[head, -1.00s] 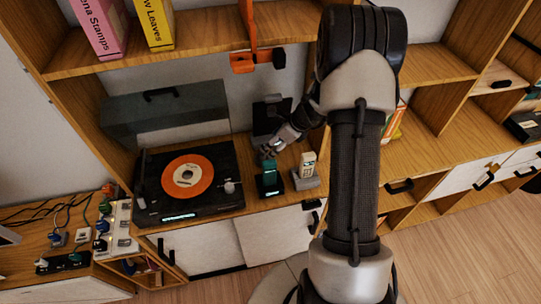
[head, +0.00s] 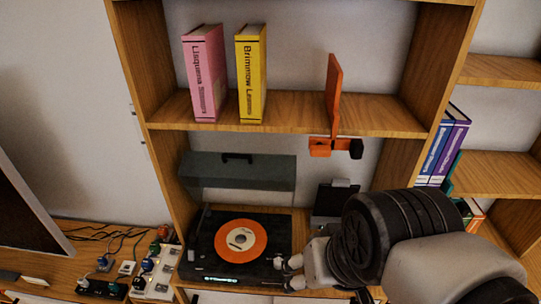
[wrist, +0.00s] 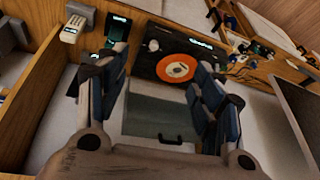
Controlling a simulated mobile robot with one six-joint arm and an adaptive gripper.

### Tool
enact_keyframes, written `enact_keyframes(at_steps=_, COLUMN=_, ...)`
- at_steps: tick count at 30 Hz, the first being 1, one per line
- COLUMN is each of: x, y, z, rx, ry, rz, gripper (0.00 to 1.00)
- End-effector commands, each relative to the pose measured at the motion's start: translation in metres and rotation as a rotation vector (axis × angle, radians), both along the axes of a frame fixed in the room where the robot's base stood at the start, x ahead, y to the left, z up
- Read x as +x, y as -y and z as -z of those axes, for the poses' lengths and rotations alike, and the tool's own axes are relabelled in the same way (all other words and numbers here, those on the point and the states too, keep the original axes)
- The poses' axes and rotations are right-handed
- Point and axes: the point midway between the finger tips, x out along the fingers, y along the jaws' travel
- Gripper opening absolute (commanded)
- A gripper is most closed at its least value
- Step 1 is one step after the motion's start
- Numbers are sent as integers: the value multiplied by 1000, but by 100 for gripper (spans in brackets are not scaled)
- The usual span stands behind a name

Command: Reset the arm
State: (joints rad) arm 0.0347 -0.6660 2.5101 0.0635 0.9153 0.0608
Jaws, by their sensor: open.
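My gripper (head: 290,272) is at the lower middle of the head view, beside the right side of the record player (head: 208,250). In the wrist view its two fingers stand wide apart with nothing held between them (wrist: 162,60). My arm fills the lower right of the head view and hides part of the shelf there. The record player also shows beyond the fingers in the wrist view (wrist: 160,48), with an orange record on it.
A pink book (head: 204,75), a yellow book (head: 251,75) and an orange bracket (head: 334,95) are on the shelf above. A pale handset (wrist: 72,28) stands near my left finger in the wrist view. Cables and plugs (head: 105,262) lie at left.

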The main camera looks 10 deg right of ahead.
Motion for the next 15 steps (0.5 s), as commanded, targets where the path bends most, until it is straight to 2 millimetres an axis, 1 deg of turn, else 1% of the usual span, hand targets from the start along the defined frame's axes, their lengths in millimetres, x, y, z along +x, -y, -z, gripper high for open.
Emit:
enact_keyframes(at_steps=1, x=-8, y=1, z=-1, rx=-33, ry=14, rz=-43, gripper=61)
enact_keyframes(at_steps=4, x=-17, y=4, z=-1, rx=-77, ry=24, rz=-94, gripper=61)
enact_keyframes(at_steps=15, x=-18, y=6, z=0, rx=-89, ry=26, rz=-107, gripper=61)
